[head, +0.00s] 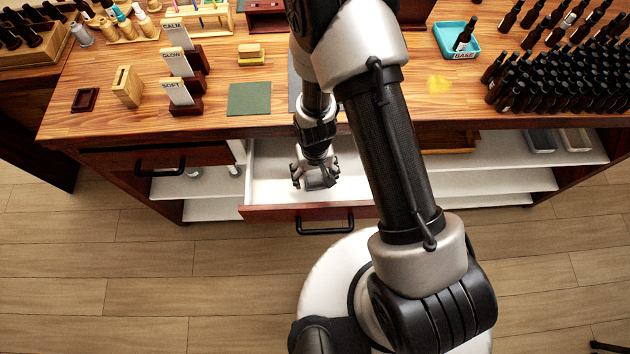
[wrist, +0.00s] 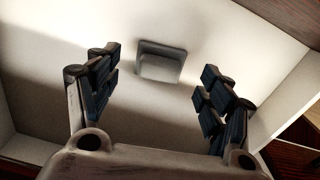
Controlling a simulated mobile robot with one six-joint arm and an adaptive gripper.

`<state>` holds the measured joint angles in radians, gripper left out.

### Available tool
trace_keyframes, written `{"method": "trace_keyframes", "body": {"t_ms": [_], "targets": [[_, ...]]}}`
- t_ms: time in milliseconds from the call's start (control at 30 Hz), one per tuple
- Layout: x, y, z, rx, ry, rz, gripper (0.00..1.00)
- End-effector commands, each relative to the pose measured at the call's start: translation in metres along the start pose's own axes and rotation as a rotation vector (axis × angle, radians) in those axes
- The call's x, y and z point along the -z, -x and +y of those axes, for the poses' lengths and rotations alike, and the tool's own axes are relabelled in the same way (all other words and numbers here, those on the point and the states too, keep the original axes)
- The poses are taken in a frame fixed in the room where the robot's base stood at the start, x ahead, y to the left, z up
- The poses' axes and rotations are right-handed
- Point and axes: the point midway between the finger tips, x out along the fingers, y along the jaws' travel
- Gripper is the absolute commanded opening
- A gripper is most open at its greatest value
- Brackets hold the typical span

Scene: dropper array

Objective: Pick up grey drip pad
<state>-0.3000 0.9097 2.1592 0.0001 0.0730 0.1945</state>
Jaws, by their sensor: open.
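The grey drip pad (wrist: 160,62) lies on the white floor of the open drawer, a small rounded square with a raised rim, in the wrist view. It sits beyond and between my open fingers, not touching them. My gripper (wrist: 158,88) is open and empty, its dark padded fingers spread wide. In the head view my gripper (head: 316,180) points down into the drawer (head: 270,157).
The drawer front (head: 345,212) with its black handle sticks out below the tabletop. White drawer walls stand close around my gripper. Above, the counter holds a green mat (head: 249,98), labelled card stands (head: 181,92), a blue tray (head: 456,42) and many dark bottles (head: 560,80).

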Motion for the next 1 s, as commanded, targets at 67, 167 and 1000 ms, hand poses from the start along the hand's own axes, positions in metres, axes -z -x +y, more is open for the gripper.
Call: {"method": "trace_keyframes", "body": {"t_ms": [67, 167, 1000], "targets": [[-0.001, -0.017, 0.001, 0.000, 0.000, -0.002, 0.73], [0.000, -0.026, 0.001, 0.000, 0.000, 0.000, 0.73], [0.000, -0.025, 0.001, 0.000, 0.000, 0.000, 0.32]]}}
